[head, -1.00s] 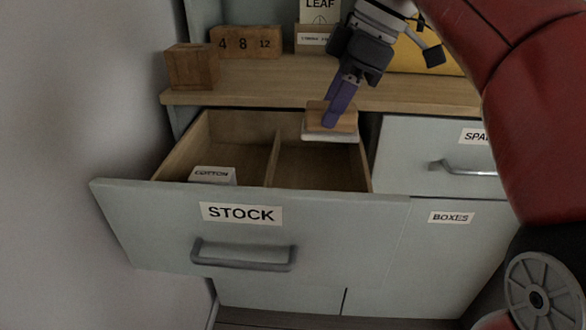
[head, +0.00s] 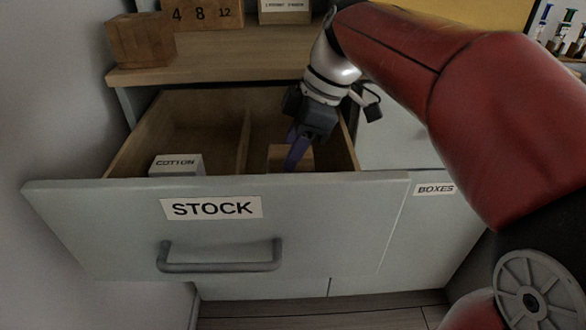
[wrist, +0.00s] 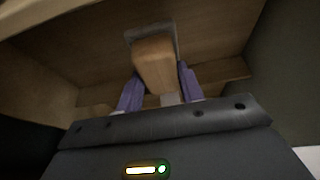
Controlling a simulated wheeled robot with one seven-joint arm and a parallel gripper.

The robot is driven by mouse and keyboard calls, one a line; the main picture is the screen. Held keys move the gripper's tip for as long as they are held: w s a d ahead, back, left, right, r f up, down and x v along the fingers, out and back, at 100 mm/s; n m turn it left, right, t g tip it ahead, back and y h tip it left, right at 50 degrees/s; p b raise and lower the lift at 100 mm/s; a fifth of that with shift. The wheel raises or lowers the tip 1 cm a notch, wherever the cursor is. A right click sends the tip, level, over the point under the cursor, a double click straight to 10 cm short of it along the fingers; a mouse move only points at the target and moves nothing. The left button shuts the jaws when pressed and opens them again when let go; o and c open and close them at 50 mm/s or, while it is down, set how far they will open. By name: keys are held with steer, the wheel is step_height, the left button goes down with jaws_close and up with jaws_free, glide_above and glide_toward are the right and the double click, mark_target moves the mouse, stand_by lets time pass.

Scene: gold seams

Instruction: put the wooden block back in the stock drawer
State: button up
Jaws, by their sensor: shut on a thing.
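The stock drawer (head: 110,220) is pulled open, with a divider making a left and a right compartment. My gripper (head: 291,160) reaches down into the right compartment. Its purple fingers are shut on the wooden block (head: 277,153). In the wrist view the block (wrist: 153,62) sits between the two fingers, with a grey, flat layer at its far side. The drawer front hides the block's lower part in the head view, so I cannot tell whether it touches the drawer floor.
A white box marked COTTON (head: 177,165) is in the left compartment. The drawer's front and side walls surround my gripper closely.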

steer(key=shift+f, duration=2.2)
steer(key=o, duration=1)
steer(key=shift+r, duration=0.15)
steer(key=p+v, duration=0.1)
steer(key=v, duration=1)
steer(key=shift+d+r, duration=0.15)
steer(key=shift+r, duration=0.25)
